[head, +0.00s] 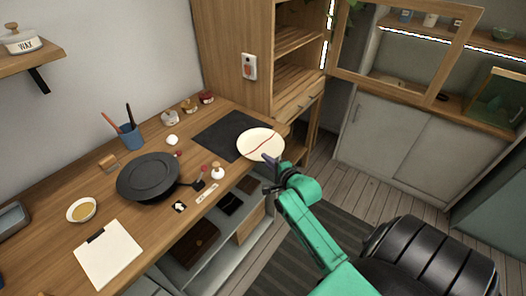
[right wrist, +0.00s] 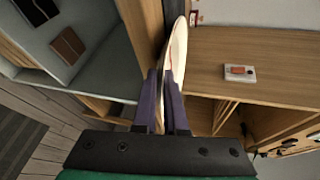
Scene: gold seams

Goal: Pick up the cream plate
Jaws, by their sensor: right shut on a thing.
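The cream plate (head: 260,143) has a thin red line across it. In the head view it is at the right end of the dark mat (head: 222,133), by the counter's edge. My right gripper (head: 270,161) is at the plate's near rim. In the right wrist view the plate (right wrist: 178,50) is seen nearly edge-on, with its rim between the two purple fingers of my right gripper (right wrist: 166,100), which is shut on it. I cannot tell whether the plate touches the mat. My left gripper is not in view.
A black round plate (head: 149,176), a blue cup with tools (head: 130,135), a small bowl (head: 82,210) and a clipboard (head: 108,255) are on the wooden counter. A tall wooden shelf unit (head: 228,50) with a switch (head: 249,67) stands behind the plate. Open floor lies to the right.

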